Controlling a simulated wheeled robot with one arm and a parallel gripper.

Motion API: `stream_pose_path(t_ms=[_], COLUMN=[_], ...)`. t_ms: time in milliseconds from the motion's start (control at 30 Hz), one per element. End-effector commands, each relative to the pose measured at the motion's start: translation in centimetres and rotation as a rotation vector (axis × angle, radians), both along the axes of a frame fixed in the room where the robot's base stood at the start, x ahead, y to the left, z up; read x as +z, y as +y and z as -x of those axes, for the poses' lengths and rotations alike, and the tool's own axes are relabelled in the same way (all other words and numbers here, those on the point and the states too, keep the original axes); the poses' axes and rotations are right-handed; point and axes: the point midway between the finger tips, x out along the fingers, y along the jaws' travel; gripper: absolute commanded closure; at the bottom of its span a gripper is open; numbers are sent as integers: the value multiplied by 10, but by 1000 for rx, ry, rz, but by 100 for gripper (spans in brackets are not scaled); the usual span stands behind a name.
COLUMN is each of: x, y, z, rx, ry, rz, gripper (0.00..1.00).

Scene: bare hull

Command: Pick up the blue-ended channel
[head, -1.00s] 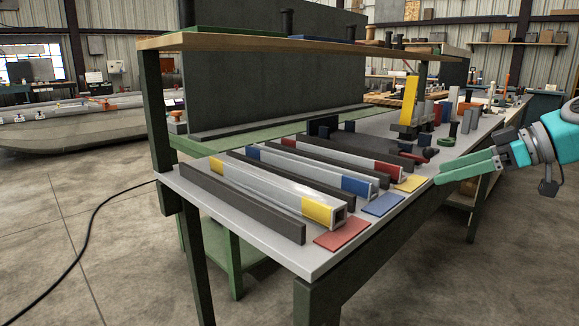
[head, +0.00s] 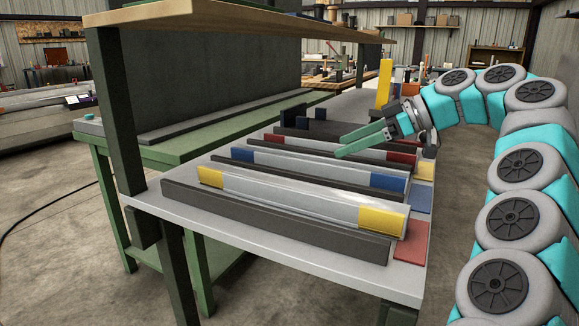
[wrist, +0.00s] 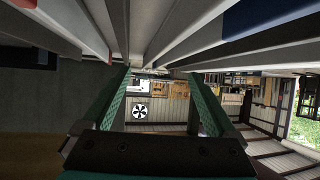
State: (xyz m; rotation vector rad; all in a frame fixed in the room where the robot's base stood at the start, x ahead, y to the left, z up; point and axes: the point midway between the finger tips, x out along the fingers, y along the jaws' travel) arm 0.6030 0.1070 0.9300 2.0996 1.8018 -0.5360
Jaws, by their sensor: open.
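The blue-ended channel (head: 310,168) is a long pale metal bar with blue ends, lying between dark rails on the grey bench in the head view. It is the middle of three channels. The yellow-ended channel (head: 290,198) lies in front of it and the red-ended channel (head: 335,150) behind it. My gripper (head: 341,146) is open and empty, with green fingers above the bench near the red-ended and blue-ended channels. In the wrist view, both fingers show apart, and a blue end (wrist: 265,14) shows at the top right.
Dark rails (head: 270,223) separate the channels. Red (head: 410,248), blue (head: 420,196) and yellow patches lie at the bench's right edge. A wooden shelf (head: 150,12) overhangs the bench's left part. A yellow upright block (head: 384,82) stands farther back.

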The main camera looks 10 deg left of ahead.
Motion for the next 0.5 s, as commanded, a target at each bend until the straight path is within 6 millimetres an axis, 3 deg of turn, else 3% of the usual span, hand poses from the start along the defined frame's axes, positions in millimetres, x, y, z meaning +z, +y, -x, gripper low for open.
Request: stream_pose_path(t_ms=[500], x=[-14], y=[27], z=[-1], rx=[4], ry=[3], rz=[1], gripper=[7])
